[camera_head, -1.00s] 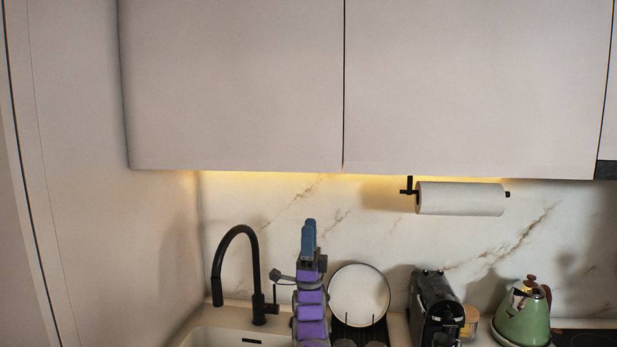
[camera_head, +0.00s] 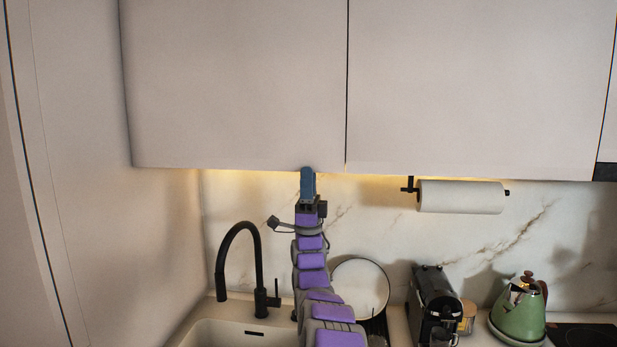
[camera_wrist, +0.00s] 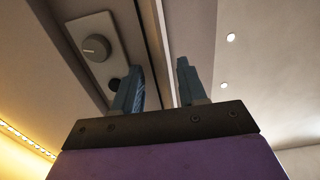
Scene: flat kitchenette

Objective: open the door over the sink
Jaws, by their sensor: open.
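The door over the sink (camera_head: 235,85) is the flat, pale left upper cabinet door, without a visible handle, and it hangs shut. A dark vertical gap parts it from the door on its right. The sink (camera_head: 225,335) with a black faucet is below it. My gripper (camera_head: 307,175) is raised to the door's lower edge, left of the gap. In the wrist view my gripper (camera_wrist: 158,80) points up with its two blue fingers apart and nothing between them. A cabinet edge runs behind the fingers there. I cannot tell whether a finger touches the door.
A paper towel roll (camera_head: 460,197) hangs under the right upper door (camera_head: 480,85). A round plate (camera_head: 360,288), a coffee machine (camera_head: 435,305) and a green kettle (camera_head: 520,310) stand on the counter. A tall pale side panel (camera_head: 80,200) bounds the left.

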